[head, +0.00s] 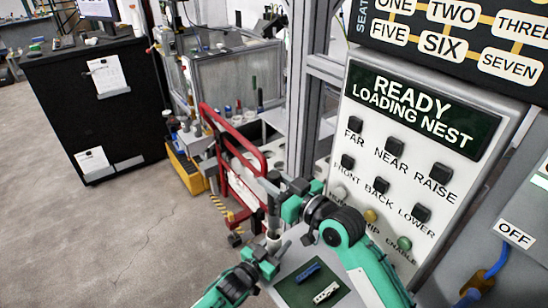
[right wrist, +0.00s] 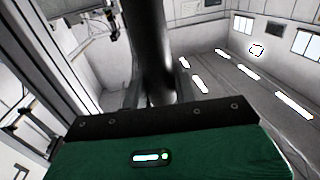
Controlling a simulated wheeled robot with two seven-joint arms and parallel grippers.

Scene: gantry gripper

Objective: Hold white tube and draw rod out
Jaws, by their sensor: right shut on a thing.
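The dark rod (head: 272,205) stands upright in the head view. In the right wrist view the dark rod (right wrist: 150,50) is a thick black shaft rising from the jaws. My right gripper (head: 274,187) is shut on the rod near its upper part. A short white tube (head: 273,241) shows below, in line with the rod. My left gripper (head: 267,255) is at the white tube, lower than the right one. Its fingers overlap the tube, and whether they are closed on it is too small to tell. How much of the rod sits inside the tube is hidden.
A green mat (head: 300,290) with a blue piece (head: 307,273) and a white piece (head: 326,292) lies right of my left gripper. A control panel (head: 430,150) with several buttons stands close at right. A red frame (head: 235,160) stands behind the grippers. Open floor is at left.

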